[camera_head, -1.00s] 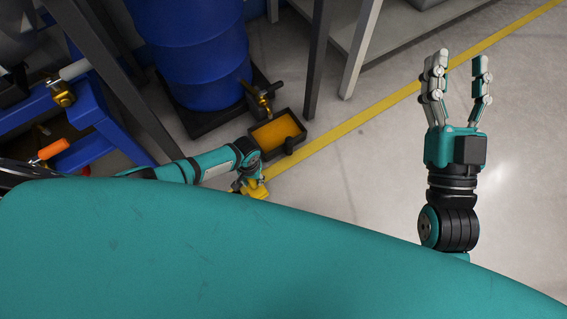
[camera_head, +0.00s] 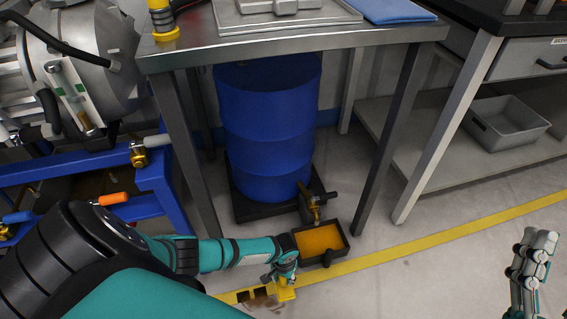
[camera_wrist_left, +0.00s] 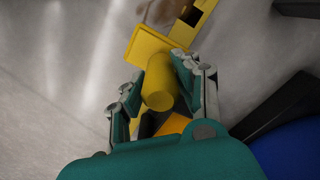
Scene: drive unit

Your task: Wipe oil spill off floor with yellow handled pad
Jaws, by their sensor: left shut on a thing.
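The yellow-handled pad (camera_head: 287,293) is at the floor beside the spill. In the left wrist view its round handle (camera_wrist_left: 159,85) runs between my fingers, with the flat yellow pad (camera_wrist_left: 150,45) beyond. My left gripper (camera_head: 284,274) is shut on the handle; its fingers (camera_wrist_left: 160,92) lie on both sides of it. A brown oil spill (camera_head: 262,300) lies on the floor just left of the pad, with dark patches over the yellow line. It also shows at the top of the left wrist view (camera_wrist_left: 158,12).
A blue drum (camera_head: 268,130) stands under a metal table (camera_head: 300,45). Its tap hangs over a black tray of orange liquid (camera_head: 320,241), close to my left gripper. Table legs (camera_head: 385,150) stand near. Open floor lies right of the tray.

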